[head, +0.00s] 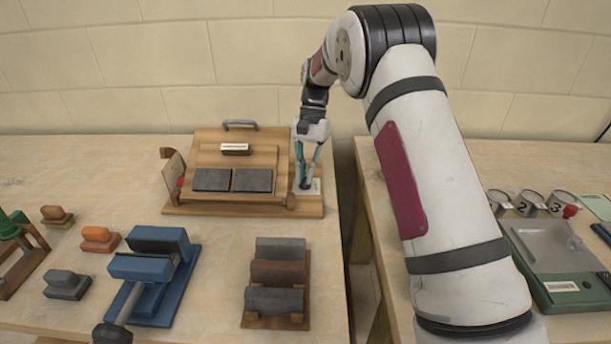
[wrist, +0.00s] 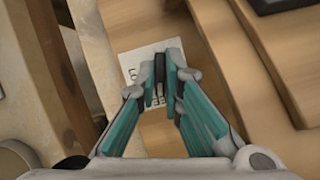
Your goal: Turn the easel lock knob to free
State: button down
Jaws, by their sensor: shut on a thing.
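The wooden easel (head: 215,145) stands at the back of the left table, with a sloped board, a top handle and two dark plates on its front. My gripper (head: 305,186) points down at the right end of the easel's base. In the wrist view my gripper (wrist: 169,78) is shut on a dark, narrow lock knob (wrist: 160,72), which shows between the fingertips. A white label (wrist: 133,66) lies under the knob, with lettering partly hidden by the fingers. I cannot tell clearly which marking the knob points to.
A blue vise (head: 150,275), a rack of dark and brown blocks (head: 275,318) and several loose blocks stand in front on the left table. A gap separates it from the right table, which holds a green-framed tray (head: 575,300) and numbered rings.

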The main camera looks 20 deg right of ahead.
jog(key=shift+w+n+h, duration=0.1)
jog(key=shift+n+h, duration=0.5)
jog(key=shift+n, duration=0.9)
jog(key=c, duration=1.7)
grip_release()
jog(key=shift+w+v, duration=0.2)
jog(key=shift+v, duration=5.75)
jog(key=shift+f, duration=0.1)
